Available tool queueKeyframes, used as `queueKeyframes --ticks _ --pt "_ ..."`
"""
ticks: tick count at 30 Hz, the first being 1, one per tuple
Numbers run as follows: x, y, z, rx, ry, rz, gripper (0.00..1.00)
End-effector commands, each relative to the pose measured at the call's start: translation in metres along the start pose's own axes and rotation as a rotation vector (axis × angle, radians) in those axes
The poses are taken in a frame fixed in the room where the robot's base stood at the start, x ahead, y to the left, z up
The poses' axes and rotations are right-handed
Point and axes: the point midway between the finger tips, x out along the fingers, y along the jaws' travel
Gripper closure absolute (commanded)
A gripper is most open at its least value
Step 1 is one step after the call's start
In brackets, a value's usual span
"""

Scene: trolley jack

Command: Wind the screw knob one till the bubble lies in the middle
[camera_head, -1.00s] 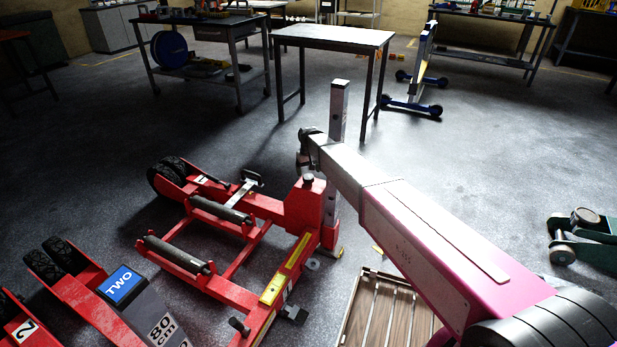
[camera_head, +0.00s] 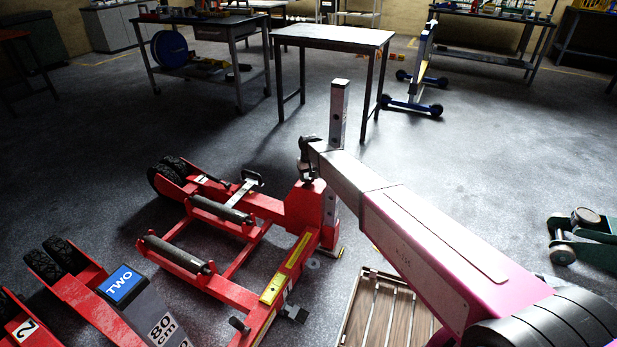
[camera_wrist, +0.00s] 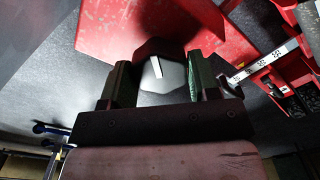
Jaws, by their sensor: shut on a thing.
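The red trolley jack (camera_head: 316,208) marked 1 stands on the floor left of my arm. Its dark screw knob (camera_wrist: 163,76) sits on top of the red post; in the wrist view it has a pale grey face with a white mark. My gripper (camera_head: 308,174) points down over the post, its two jaws (camera_wrist: 163,85) on either side of the knob and shut on it. In the head view the gripper largely hides the knob. A yellow level (camera_head: 272,289) lies along the red front beam; its bubble is too small to make out.
A second red jack with a blue TWO sign (camera_head: 122,285) stands at lower left. A wooden slatted crate (camera_head: 349,318) lies beneath my arm. A grey perforated upright (camera_head: 339,112) rises behind the gripper. A bare table (camera_head: 333,38) stands farther back.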

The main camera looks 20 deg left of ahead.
Motion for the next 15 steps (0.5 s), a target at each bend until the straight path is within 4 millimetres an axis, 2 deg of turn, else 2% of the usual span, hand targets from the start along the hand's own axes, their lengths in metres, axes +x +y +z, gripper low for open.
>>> queueKeyframes --ticks 9,15 --pt "-0.0002 -0.0001 0.0003 0.237 -0.001 0.0 0.68" --pt "-0.0002 -0.0001 0.0003 0.333 -0.001 0.0 0.68"
